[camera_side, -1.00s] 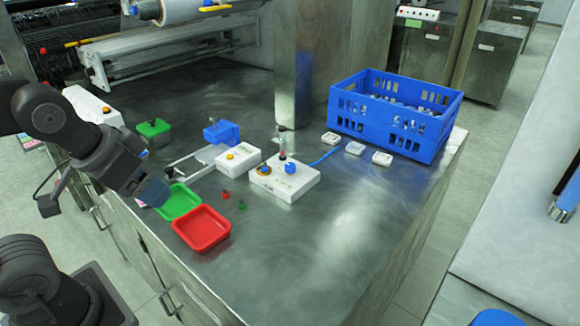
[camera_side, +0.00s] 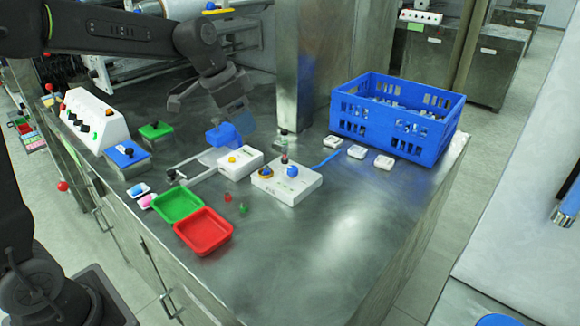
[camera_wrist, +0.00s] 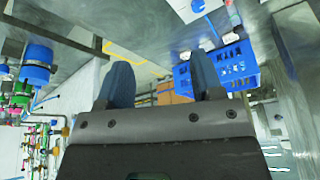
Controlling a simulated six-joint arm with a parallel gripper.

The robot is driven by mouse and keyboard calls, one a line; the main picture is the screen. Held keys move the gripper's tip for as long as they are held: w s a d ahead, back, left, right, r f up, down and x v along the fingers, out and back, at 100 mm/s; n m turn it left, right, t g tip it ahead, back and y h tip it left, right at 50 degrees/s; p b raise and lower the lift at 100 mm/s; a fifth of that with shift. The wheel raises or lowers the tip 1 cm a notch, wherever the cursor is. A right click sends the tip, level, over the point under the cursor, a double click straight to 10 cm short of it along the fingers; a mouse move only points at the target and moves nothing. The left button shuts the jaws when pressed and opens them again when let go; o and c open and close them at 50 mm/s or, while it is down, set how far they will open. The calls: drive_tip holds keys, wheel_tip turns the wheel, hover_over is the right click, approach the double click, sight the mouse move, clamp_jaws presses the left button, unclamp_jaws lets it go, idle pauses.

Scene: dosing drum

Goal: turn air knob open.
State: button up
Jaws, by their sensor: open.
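A white control box (camera_side: 288,185) stands on the metal table in the side view. I cannot tell which is the air knob. My gripper (camera_side: 236,112) is raised over the back left of the table, behind and to the left of that box, touching neither knob. In the wrist view my gripper (camera_wrist: 163,75) has its two fingers apart with nothing between them. Part of a white box (camera_wrist: 190,12) with a blue knob (camera_wrist: 198,6) shows at the top.
A blue crate (camera_side: 395,112) stands at the back right. A second white box with a yellow button (camera_side: 233,159), a blue block (camera_side: 222,134), a green tray (camera_side: 178,204) and a red tray (camera_side: 204,231) stand left. The right front table is clear.

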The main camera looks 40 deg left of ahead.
sight(291, 169)
drive_tip(key=w+a+f+m+h, duration=0.1)
drive_tip(key=w+a+f+m, duration=0.3)
drive_tip(key=w+f, duration=0.7)
drive_tip(key=shift+n+g, duration=0.3)
drive_tip(key=w+x, duration=0.1)
drive_tip(key=x, duration=0.7)
drive_tip(key=w+x, duration=0.1)
drive_tip(key=x, duration=0.3)
drive_tip(key=shift+w+a, duration=0.25)
drive_tip(key=shift+w, duration=0.15)
drive_tip(key=shift+c, duration=0.3)
drive_tip(key=c, duration=0.9)
drive_tip(key=shift+o, duration=0.2)
